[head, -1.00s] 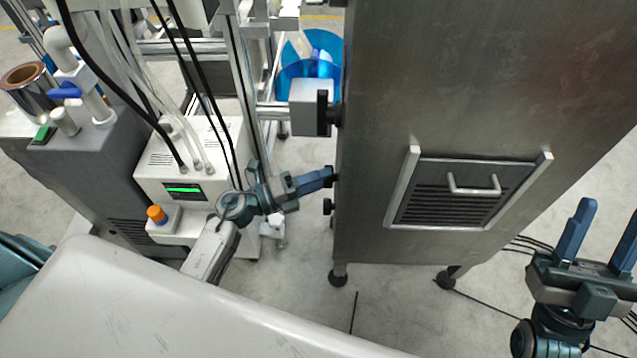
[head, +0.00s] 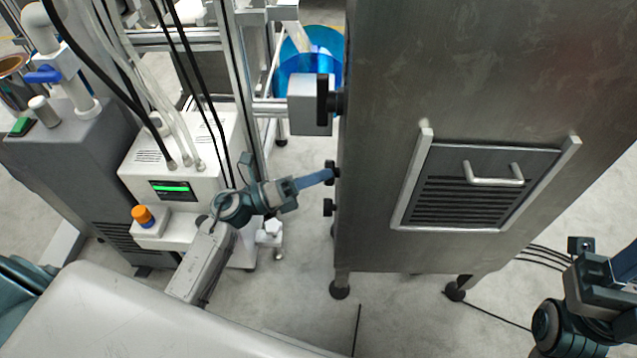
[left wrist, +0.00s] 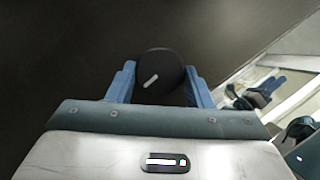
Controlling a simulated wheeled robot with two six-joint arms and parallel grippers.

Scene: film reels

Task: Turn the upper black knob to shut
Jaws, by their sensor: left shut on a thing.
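The upper black knob (head: 332,172) sits on the left side of the tall steel cabinet (head: 385,130). My left gripper (head: 327,176) is shut on this knob, its blue fingers reaching it from the left. In the left wrist view the round knob (left wrist: 160,72) lies between the two blue fingers, and its white mark runs at a slant, up to the right. The lower black knob (head: 328,207) is just below, apart from the gripper. My right gripper (head: 610,265) is cut off at the right edge, and its finger gap is not clear.
A grey box with a black handle (head: 311,104) stands out from the cabinet above the knobs. A white unit with a green display (head: 172,190) and an orange button (head: 143,215) is left of my left arm. Cables lie on the floor at right.

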